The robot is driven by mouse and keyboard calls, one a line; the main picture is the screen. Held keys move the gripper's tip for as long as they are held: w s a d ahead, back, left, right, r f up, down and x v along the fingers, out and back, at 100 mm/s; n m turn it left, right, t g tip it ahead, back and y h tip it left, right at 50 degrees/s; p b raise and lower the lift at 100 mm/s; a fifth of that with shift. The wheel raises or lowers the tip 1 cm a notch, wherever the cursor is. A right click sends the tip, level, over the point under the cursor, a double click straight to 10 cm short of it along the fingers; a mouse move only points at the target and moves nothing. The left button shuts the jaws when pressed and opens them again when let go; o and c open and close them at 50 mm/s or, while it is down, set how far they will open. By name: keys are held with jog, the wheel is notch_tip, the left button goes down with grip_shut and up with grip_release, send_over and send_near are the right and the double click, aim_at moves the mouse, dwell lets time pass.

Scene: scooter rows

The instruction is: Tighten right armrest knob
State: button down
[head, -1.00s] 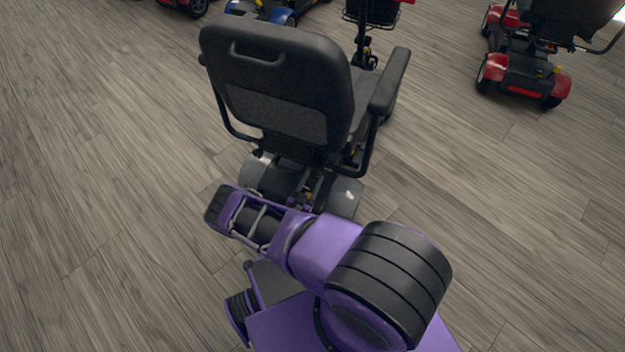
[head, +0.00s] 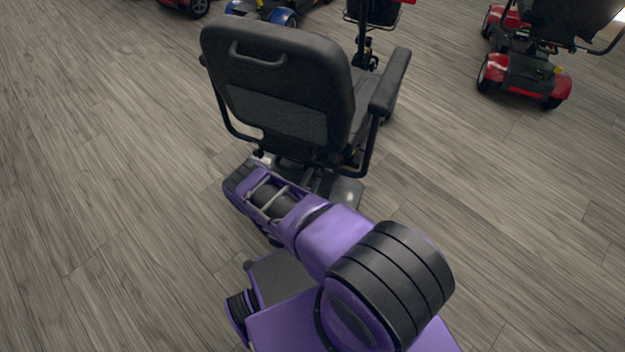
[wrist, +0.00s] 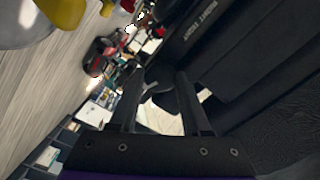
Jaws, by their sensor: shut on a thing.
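The scooter seat (head: 280,75) is black and seen from behind in the head view. Its right armrest (head: 390,82) is a black pad on a bent black tube, upright on the seat's right side. In the wrist view my gripper (wrist: 160,76) shows two dark fingers close under the seat, shut on a small dark piece between their tips, which I take to be the armrest knob. The knob's shape is hard to make out in the shadow. In the head view my purple arm reaches low behind the seat, and the gripper is hidden there.
The scooter's grey rear cover (head: 345,192) lies below the seat, close to my arm. A red scooter (head: 525,75) stands at the upper right, and a blue one (head: 265,12) at the top. The wooden floor (head: 100,200) is clear on both sides.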

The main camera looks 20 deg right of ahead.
jog(key=m, duration=0.7)
jog(key=shift+r, duration=0.15)
jog(key=m, duration=0.6)
jog(key=shift+m+p, duration=0.35)
jog(key=shift+m, duration=0.05)
jog(key=shift+c, duration=1.8)
grip_release()
jog(key=shift+a, duration=0.15)
